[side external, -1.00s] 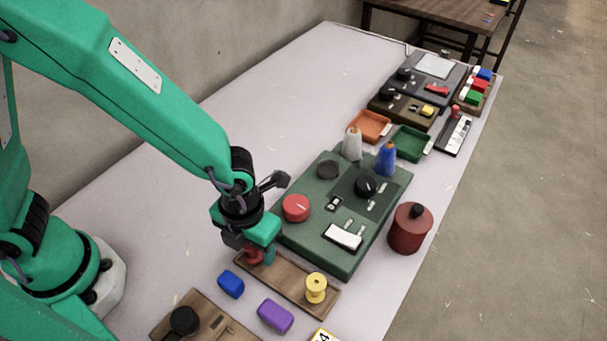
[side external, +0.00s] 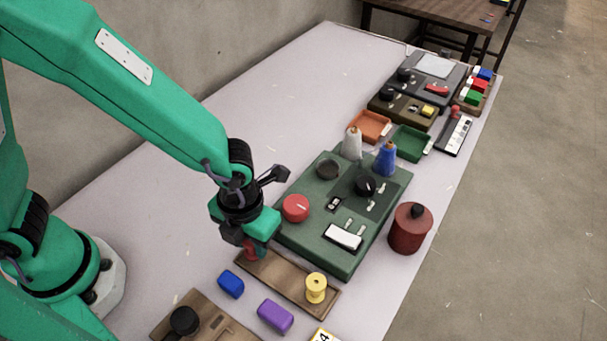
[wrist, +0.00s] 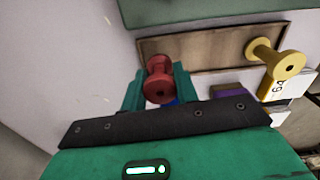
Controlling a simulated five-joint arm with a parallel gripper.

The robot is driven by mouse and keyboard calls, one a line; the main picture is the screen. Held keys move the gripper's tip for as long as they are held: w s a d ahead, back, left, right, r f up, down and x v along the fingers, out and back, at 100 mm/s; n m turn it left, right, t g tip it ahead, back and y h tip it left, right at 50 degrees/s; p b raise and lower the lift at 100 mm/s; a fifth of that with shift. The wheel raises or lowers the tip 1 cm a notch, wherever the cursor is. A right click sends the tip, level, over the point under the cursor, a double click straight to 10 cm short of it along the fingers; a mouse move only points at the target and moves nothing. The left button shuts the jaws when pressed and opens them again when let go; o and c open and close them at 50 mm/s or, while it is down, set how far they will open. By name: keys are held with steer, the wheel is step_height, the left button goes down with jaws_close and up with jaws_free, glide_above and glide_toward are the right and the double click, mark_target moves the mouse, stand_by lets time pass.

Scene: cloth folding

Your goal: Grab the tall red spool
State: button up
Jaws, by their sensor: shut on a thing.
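The red spool (wrist: 158,79) sits between the two green fingers of my gripper (wrist: 158,88) in the wrist view. My gripper is shut on it. In the side external view the red spool (side external: 250,253) shows partly below my gripper (side external: 255,251), at the left end of the wooden tray; fingers and wrist hide much of it. It looks a little above the tray, but the exact gap is hard to tell. A yellow spool (side external: 316,287) stands upright at the tray's other end, and it also shows in the wrist view (wrist: 274,60).
The wooden tray (side external: 280,279) lies in front of a green panel (side external: 310,240) with knobs and switches. A blue block (side external: 231,284) and a purple block (side external: 275,316) lie nearby. A dark red canister (side external: 408,232) stands to the right. The table's left side is clear.

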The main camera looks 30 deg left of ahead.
steer(key=r, duration=0.3)
steer(key=shift+s+d, duration=0.15)
steer(key=shift+s, duration=0.1)
steer(key=s+d+r, duration=0.3)
steer(key=s+r, duration=0.3)
steer(key=s, duration=0.4)
steer(key=shift+s+r, duration=0.3)
steer(key=shift+s, duration=0.1)
steer(key=shift+w, duration=0.1)
